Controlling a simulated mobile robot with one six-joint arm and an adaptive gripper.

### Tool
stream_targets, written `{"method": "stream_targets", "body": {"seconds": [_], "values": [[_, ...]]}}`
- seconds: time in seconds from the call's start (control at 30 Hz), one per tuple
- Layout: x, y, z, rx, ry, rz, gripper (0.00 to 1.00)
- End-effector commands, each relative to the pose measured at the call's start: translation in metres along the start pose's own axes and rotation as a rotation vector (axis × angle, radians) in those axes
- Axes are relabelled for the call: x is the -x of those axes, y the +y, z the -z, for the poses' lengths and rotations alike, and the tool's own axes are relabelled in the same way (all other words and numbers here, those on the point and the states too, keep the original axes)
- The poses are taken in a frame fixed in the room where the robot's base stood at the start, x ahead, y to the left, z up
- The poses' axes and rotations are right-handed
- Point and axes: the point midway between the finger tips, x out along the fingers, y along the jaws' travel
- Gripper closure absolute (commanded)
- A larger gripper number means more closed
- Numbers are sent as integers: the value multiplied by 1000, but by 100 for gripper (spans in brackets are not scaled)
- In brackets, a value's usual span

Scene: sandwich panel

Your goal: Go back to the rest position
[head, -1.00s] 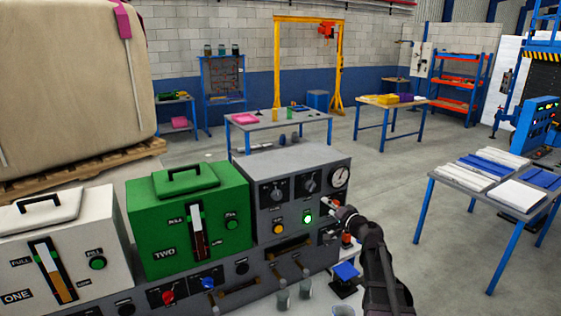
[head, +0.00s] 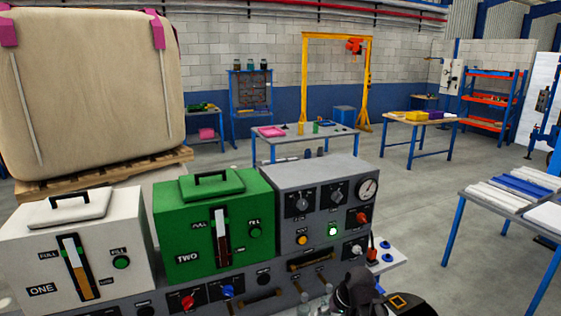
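Dark parts of my arm (head: 358,291) show at the bottom edge, right of centre, in front of the panel's lower right end. No gripper fingers can be made out there, so my gripper is not in view. The grey control panel (head: 284,222) stands behind, with knobs, a dial gauge (head: 368,188), a lit green button (head: 333,231) and a red-orange switch (head: 362,217). My arm stands clear of its upper face.
A green machine marked TWO (head: 172,230) and a white one marked ONE (head: 20,260) stand left of the panel. A table with white and blue slabs (head: 470,206) is at right. Open floor (head: 415,200) lies between the panel and that table.

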Motion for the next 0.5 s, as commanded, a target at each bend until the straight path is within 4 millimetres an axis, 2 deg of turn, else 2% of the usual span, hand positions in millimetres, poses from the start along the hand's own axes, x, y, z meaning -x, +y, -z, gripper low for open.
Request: {"method": "stream_targets", "body": {"seconds": [0.03, 0.2, 0.33, 0.5], "values": [[-3, 4, -16, 3, -40, -50, 11], [-3, 19, -49, -6, -149, -207, 11], [0, 27, -62, -15, -192, -281, 11], [2, 30, -67, -20, -210, -313, 11]]}}
